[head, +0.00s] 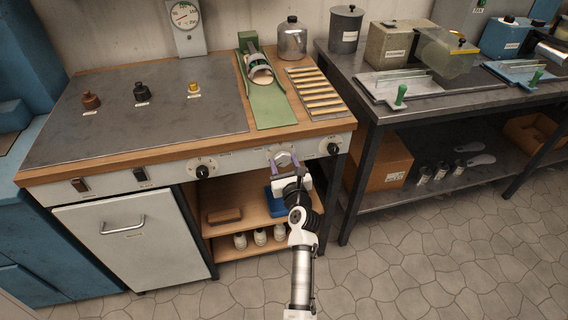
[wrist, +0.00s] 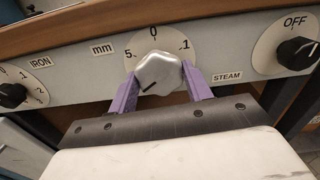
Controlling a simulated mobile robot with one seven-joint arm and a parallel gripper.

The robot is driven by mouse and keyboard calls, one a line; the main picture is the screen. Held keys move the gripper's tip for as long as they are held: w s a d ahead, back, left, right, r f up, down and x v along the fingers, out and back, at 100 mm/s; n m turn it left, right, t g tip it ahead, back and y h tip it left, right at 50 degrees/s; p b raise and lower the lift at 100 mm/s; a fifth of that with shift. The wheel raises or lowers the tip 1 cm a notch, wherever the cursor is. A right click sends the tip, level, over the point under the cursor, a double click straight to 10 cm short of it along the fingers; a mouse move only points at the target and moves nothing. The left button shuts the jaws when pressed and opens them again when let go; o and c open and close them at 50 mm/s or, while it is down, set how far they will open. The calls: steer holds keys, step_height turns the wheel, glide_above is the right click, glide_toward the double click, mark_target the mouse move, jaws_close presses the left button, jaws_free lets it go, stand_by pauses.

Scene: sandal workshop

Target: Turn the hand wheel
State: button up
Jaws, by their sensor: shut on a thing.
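The hand wheel is a silver lobed knob (wrist: 158,74) on a white dial marked 5, 0 and 1, on the bench's front panel, with an "mm" label to its left. In the head view the knob (head: 284,159) shows just beyond my gripper. My gripper (wrist: 160,88) has two purple fingers, one on each side of the knob, and is shut on it. A dark line on the knob points to the lower left. In the head view my gripper (head: 285,164) reaches the panel from the front.
A black knob labelled IRON (wrist: 12,95) is to the left and a black knob labelled OFF (wrist: 297,53) to the right, near a STEAM label (wrist: 227,76). Above, a green sandal fixture (head: 270,105) and a slatted rack (head: 314,92) stand on the bench. The floor in front is clear.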

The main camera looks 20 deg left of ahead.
steer(key=n+b, duration=0.1)
steer(key=n, duration=0.4)
steer(key=shift+d+f+n, duration=0.1)
steer(key=shift+n, duration=0.2)
steer(key=n+b, duration=0.2)
steer(key=n, duration=0.4)
steer(key=n+b, duration=0.3)
steer(key=n, duration=0.3)
steer(key=shift+w+n+b, duration=0.1)
steer(key=shift+n+b, duration=0.3)
steer(key=n+b, duration=0.3)
steer(key=n, duration=0.2)
steer(key=shift+b, duration=0.35)
steer(key=n+b, duration=0.3)
steer(key=n, duration=0.2)
steer(key=shift+n+b, duration=0.4)
steer(key=n+b, duration=0.4)
steer(key=n, duration=0.2)
steer(key=shift+r, duration=0.2)
steer(key=n+b, duration=0.4)
steer(key=n, duration=0.2)
steer(key=shift+n+b, duration=0.4)
steer(key=n+b, duration=0.1)
steer(key=n, duration=0.1)
steer(key=n+b, duration=0.2)
steer(key=n, duration=0.1)
steer(key=shift+s+a, duration=0.2)
steer(key=shift+r, duration=0.1)
